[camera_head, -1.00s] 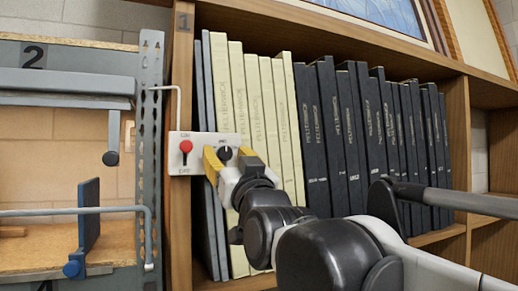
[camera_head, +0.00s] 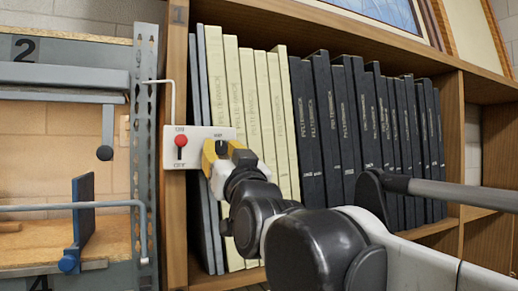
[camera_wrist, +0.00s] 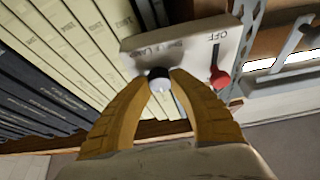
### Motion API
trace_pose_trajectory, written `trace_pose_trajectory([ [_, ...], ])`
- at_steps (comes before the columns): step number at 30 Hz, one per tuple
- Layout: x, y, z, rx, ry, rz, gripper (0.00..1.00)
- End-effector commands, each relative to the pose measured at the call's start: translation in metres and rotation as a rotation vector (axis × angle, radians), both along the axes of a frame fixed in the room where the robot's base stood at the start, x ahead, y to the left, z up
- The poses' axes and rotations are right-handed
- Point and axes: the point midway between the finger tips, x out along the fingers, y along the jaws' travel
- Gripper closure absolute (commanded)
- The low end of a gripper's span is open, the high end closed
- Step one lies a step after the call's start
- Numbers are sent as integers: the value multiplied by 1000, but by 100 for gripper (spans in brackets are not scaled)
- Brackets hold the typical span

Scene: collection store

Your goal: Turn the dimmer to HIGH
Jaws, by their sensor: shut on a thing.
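The dimmer is a small dark knob with a pale face (camera_wrist: 159,82) on a white switch panel (camera_head: 170,149). In the wrist view my gripper (camera_wrist: 158,84) has its two yellow fingers closed around the knob. In the head view my gripper (camera_head: 222,151) is at the panel's right part and hides most of the knob. The lettering above the knob is too small or blurred to read surely. A red toggle switch (camera_head: 181,141) sits on the left of the same panel, and it also shows in the wrist view (camera_wrist: 219,78). The fingers are apart from the toggle.
The panel is fixed to a wooden bookcase upright (camera_head: 176,225). Pale books (camera_head: 248,100) and dark books (camera_head: 350,120) stand close behind my gripper. A grey metal rack (camera_head: 145,110) with a blue divider (camera_head: 84,212) stands on the left. A thin conduit (camera_head: 171,100) runs above the panel.

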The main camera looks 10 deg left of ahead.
Motion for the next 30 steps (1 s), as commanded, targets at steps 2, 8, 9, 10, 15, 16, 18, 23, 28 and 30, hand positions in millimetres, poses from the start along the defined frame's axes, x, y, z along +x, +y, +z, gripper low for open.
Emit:
trace_pose_trajectory([
  [2,0,1,1,32,17,2,100],
  [8,-1,1,1,150,89,2,100],
  [9,-1,1,1,180,108,1,100],
  [10,0,1,1,203,122,2,100],
  [15,-1,1,2,339,206,1,100],
  [16,-1,1,2,363,221,0,100],
  [18,-1,1,2,420,256,1,100],
  [23,0,1,3,545,333,0,100],
  [28,0,1,3,662,405,0,100],
  [30,0,1,3,701,429,-1,100],
])
